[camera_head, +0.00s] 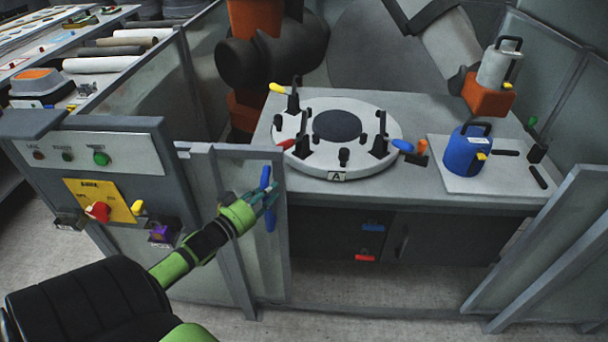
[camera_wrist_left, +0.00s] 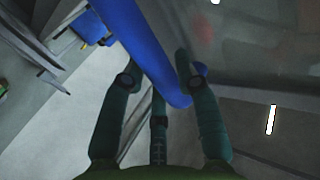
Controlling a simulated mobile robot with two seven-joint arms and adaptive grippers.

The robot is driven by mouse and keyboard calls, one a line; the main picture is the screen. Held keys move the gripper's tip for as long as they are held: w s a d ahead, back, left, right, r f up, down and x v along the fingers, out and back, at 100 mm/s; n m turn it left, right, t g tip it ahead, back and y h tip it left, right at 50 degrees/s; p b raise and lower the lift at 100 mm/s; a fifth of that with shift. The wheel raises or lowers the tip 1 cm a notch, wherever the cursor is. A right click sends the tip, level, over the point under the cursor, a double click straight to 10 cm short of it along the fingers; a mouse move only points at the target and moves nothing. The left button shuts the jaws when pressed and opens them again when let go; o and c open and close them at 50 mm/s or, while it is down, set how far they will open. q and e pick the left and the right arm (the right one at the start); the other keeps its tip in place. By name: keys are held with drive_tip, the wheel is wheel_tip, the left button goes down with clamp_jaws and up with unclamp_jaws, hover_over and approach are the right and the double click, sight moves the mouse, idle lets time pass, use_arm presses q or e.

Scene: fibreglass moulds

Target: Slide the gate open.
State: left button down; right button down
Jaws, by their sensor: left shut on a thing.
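The gate (camera_head: 258,242) is a grey framed panel at the centre left of the head view, beside the control post. Its blue handle (camera_head: 265,178) stands upright near the gate's upper right edge. My left gripper (camera_head: 268,196) is shut on this handle, with green arm links reaching in from the lower left. In the left wrist view the blue handle (camera_wrist_left: 147,48) runs diagonally between the dark fingers of my left gripper (camera_wrist_left: 160,85). Part of the handle is hidden behind the fingers in the head view. My right gripper is not in view.
A control post (camera_head: 85,150) with buttons and a yellow switch panel stands left of the gate. Behind it is a table (camera_head: 430,190) with a round fixture (camera_head: 385,110) and a blue container (camera_head: 465,152). Another grey panel (camera_head: 560,250) stands at right, with open floor between.

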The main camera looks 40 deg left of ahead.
sight(241, 191)
use_arm(q)
drive_tip(key=s+a, duration=0.1)
drive_tip(key=a, duration=0.1)
drive_tip(key=s+a, duration=0.2)
drive_tip(key=a, duration=0.1)
drive_tip(key=shift+s+a, duration=0.3)
drive_tip(key=shift+s, duration=0.05)
drive_tip(key=c, duration=0.9)
unclamp_jaws()
drive_tip(key=s, duration=1.2)
